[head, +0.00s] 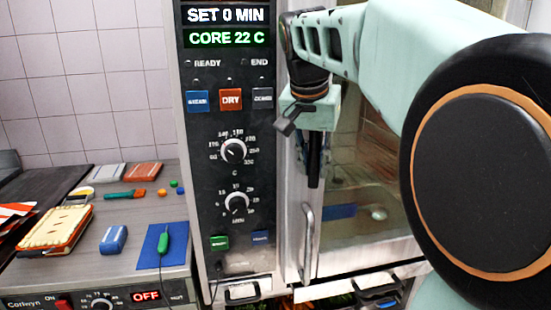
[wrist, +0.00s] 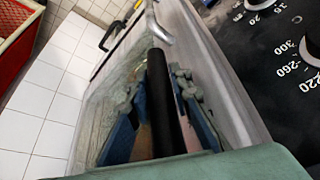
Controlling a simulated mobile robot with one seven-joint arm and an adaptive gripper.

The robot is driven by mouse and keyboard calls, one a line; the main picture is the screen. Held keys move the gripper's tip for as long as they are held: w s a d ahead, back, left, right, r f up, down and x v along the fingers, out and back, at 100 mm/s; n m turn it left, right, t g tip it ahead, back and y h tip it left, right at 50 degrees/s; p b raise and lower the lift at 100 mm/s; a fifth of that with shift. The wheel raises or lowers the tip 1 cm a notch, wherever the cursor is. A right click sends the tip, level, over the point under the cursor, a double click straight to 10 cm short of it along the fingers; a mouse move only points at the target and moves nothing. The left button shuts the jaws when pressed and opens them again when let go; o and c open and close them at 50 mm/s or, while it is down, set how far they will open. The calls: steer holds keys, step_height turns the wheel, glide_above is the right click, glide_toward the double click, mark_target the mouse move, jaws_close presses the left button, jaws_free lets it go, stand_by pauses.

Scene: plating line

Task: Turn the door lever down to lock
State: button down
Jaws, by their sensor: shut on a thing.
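The oven door (head: 375,215) has a glass pane and stands on the right of the control panel in the head view, appearing closed. The black door lever (head: 314,176) points downward, close to vertical, at the door's left edge. My gripper (head: 311,145) is at the lever, partly hidden by my own arm. In the wrist view, the lever (wrist: 163,100) shows as a black bar running between the two fingers of my gripper (wrist: 160,88), which is shut on it. The lever's pivot is hidden.
A metal handle (head: 307,240) stands out below the lever. The control panel (head: 233,120) with knobs is left of the door. A counter (head: 130,215) at left holds a green-handled probe (head: 163,243) on a blue mat. A red crate (wrist: 18,35) shows in the wrist view.

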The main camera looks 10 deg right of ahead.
steer(key=shift+a, duration=0.1)
stand_by(0.3)
steer(key=c, duration=1.7)
jaws_free()
steer(key=shift+c, duration=0.2)
steer(key=v, duration=1.2)
steer(key=shift+r, duration=0.1)
